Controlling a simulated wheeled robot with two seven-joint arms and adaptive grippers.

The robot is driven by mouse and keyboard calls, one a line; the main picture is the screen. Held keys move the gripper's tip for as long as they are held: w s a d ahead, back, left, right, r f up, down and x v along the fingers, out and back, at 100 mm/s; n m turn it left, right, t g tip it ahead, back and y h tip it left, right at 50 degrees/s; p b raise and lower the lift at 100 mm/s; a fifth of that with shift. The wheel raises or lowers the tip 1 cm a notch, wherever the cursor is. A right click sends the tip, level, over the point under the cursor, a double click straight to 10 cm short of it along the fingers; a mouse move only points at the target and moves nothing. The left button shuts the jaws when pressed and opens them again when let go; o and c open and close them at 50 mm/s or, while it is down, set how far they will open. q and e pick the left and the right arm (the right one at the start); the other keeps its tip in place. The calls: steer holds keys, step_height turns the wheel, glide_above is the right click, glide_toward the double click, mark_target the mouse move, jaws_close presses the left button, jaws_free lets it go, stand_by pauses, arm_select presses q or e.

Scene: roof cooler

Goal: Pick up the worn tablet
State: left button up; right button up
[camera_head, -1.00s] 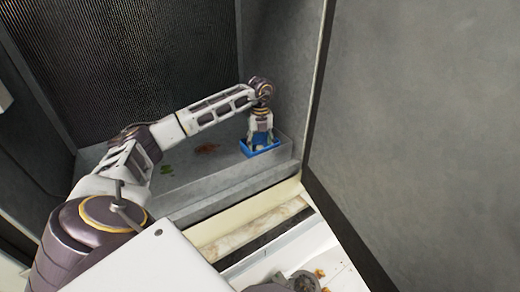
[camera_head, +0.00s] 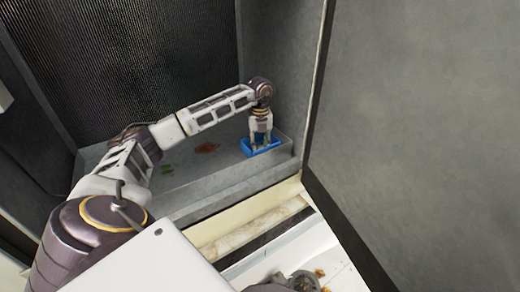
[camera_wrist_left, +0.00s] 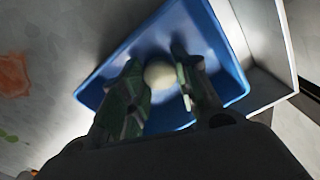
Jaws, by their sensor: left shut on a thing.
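The worn tablet (camera_wrist_left: 159,75) looks like a pale, rounded piece in the left wrist view. It lies inside a blue tray (camera_wrist_left: 112,90), between the fingers of my left gripper (camera_wrist_left: 160,92). The left gripper is shut on the tablet, with a finger on each side of it. In the head view my left gripper (camera_head: 260,143) points down into the blue tray (camera_head: 273,148), at the right end of the grey basin. The tablet is hidden there by the gripper.
The grey basin (camera_head: 215,178) has a raised front wall and holds a reddish-brown stain (camera_head: 207,148) and green bits (camera_head: 167,169) left of the tray. A grey side wall (camera_head: 285,80) stands close to the right of my left gripper. A ribbed panel (camera_head: 130,60) is behind.

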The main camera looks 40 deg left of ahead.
mark_target(260, 147)
arm_select(q)
steer(key=shift+r, duration=0.55)
step_height(260, 147, up, 7)
steer(key=shift+r, duration=0.95)
arm_select(e)
steer(key=shift+s+a+f, duration=0.1)
steer(key=shift+s+a, duration=0.05)
steer(key=shift+s, duration=0.25)
steer(key=shift+s+a+f, duration=0.1)
steer(key=shift+s+a, duration=0.05)
steer(key=shift+s, duration=0.25)
